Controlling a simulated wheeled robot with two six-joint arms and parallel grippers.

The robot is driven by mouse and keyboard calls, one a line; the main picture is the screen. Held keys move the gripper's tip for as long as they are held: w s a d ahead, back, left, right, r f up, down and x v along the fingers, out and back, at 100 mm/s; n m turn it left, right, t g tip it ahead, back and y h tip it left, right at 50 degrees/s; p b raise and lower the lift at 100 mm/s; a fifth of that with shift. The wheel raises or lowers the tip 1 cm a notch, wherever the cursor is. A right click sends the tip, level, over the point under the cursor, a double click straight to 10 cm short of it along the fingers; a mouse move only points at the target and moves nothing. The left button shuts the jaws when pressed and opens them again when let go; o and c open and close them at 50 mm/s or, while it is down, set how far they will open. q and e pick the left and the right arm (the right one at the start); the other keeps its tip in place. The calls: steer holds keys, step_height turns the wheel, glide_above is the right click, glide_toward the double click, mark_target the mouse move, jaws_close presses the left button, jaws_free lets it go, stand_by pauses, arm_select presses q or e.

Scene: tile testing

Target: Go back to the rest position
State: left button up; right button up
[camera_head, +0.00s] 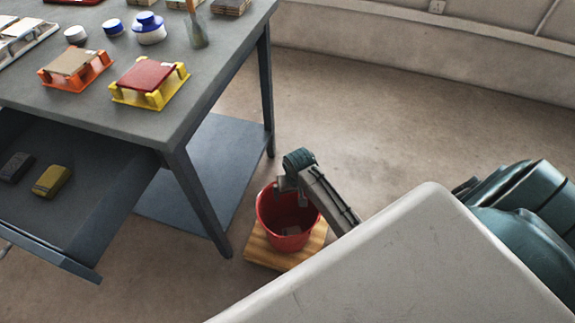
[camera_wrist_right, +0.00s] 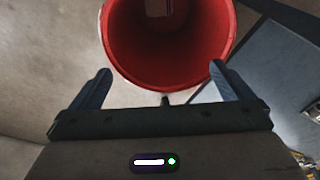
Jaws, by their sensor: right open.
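My right gripper (camera_head: 291,188) is over the mouth of a red bucket (camera_head: 285,238), at the end of my arm that reaches in from the right. In the right wrist view its two fingers (camera_wrist_right: 163,84) are spread wide with nothing between them. The open red bucket (camera_wrist_right: 168,75) lies just beyond them. A small pale grey piece (camera_wrist_right: 158,8) lies inside the bucket. My left gripper is not in view.
The bucket stands on a wooden board (camera_head: 262,256) on the floor. A grey table (camera_head: 215,75) at left carries two tile stands, orange (camera_head: 48,80) and yellow (camera_head: 120,97), and jars. An open drawer (camera_head: 85,225) holds two small blocks. Floor behind the bucket is clear.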

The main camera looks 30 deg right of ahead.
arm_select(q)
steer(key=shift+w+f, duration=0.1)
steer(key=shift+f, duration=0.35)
arm_select(e)
steer(key=shift+r, duration=0.6)
